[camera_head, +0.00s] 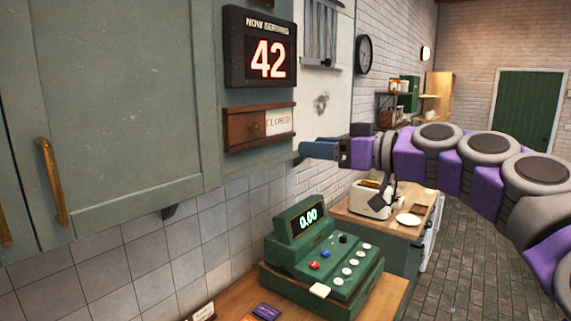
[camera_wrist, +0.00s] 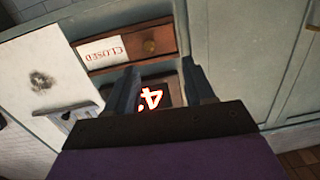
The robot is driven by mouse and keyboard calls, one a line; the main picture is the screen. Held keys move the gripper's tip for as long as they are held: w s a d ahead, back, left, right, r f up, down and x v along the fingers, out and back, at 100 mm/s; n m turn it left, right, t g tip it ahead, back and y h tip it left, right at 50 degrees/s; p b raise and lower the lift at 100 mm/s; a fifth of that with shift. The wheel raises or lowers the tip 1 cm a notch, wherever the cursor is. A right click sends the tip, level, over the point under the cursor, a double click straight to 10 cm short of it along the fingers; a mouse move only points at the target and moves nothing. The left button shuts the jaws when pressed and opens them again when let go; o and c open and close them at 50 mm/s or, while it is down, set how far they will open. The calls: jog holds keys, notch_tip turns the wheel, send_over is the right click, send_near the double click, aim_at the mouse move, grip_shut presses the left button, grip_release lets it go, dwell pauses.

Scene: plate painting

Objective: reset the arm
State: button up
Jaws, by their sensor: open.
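My purple and grey arm (camera_head: 450,155) reaches in from the right edge in the head view, stretched toward the wall. My gripper (camera_head: 306,152) is at its left end, just below and right of the wooden slider with the "CLOSED" sign (camera_head: 279,122). In the wrist view my gripper (camera_wrist: 160,78) shows two dark fingers spread apart with nothing between them. Beyond them are the slider (camera_wrist: 158,42) and part of the lit number display (camera_wrist: 151,98). I cannot tell whether a fingertip touches the wall or slider.
The display reading 42 (camera_head: 268,59) hangs above the slider. A green cash register (camera_head: 325,255) stands on a wooden counter below. A toaster (camera_head: 371,199) and white plate (camera_head: 409,219) are on a second counter under my arm. A green cabinet (camera_head: 120,90) fills the left.

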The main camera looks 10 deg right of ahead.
jog(key=s+a+f+m+g+h, duration=0.1)
jog(key=s+a+f+g+h, duration=0.15)
jog(key=s+a+f, duration=0.35)
jog(key=s+a+f+g+h, duration=0.1)
jog(key=s+a+f+g, duration=0.2)
jog(key=f, duration=0.5)
jog(key=s+a+f+m+g+h, duration=0.1)
jog(key=s+a+f+g, duration=0.1)
jog(key=s+a+f, duration=0.4)
jog(key=s+d+f+m+g+h, duration=0.3)
jog(key=s+d+f, duration=0.4)
jog(key=s+f, duration=0.4)
jog(key=s+d+f+m+g+h, duration=0.3)
jog(key=s+d+f+m+h, duration=0.1)
jog(key=s+f, duration=0.7)
jog(key=d+h, duration=0.1)
jog(key=d, duration=0.1)
jog(key=shift+d+f, duration=0.2)
jog(key=shift+d, duration=0.2)
jog(key=shift+s, duration=0.1)
jog(key=shift+c, duration=1)
